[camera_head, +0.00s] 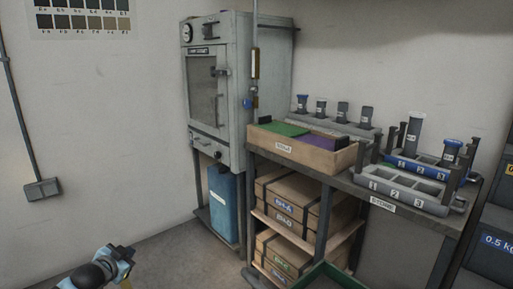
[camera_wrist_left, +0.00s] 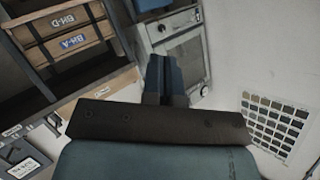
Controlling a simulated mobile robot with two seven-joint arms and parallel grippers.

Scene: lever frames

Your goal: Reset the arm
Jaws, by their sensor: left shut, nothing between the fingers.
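My left arm (camera_head: 100,268) comes in at the bottom left of the head view, over the floor and well apart from the cabinet and the bench. Its fingers are not clear there. In the left wrist view my left gripper (camera_wrist_left: 167,80) shows two dark fingers close together, shut with nothing between them. They stand in front of the grey cabinet in that picture. My right gripper is in neither view.
A grey cabinet (camera_head: 230,88) stands against the wall above a blue container (camera_head: 223,205). Right of it, a bench holds a wooden tray (camera_head: 318,157) and numbered racks (camera_head: 400,192). Cardboard boxes (camera_head: 285,200) fill the shelves below. A green-rimmed bin (camera_head: 325,274) is at the bottom. Floor at left is clear.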

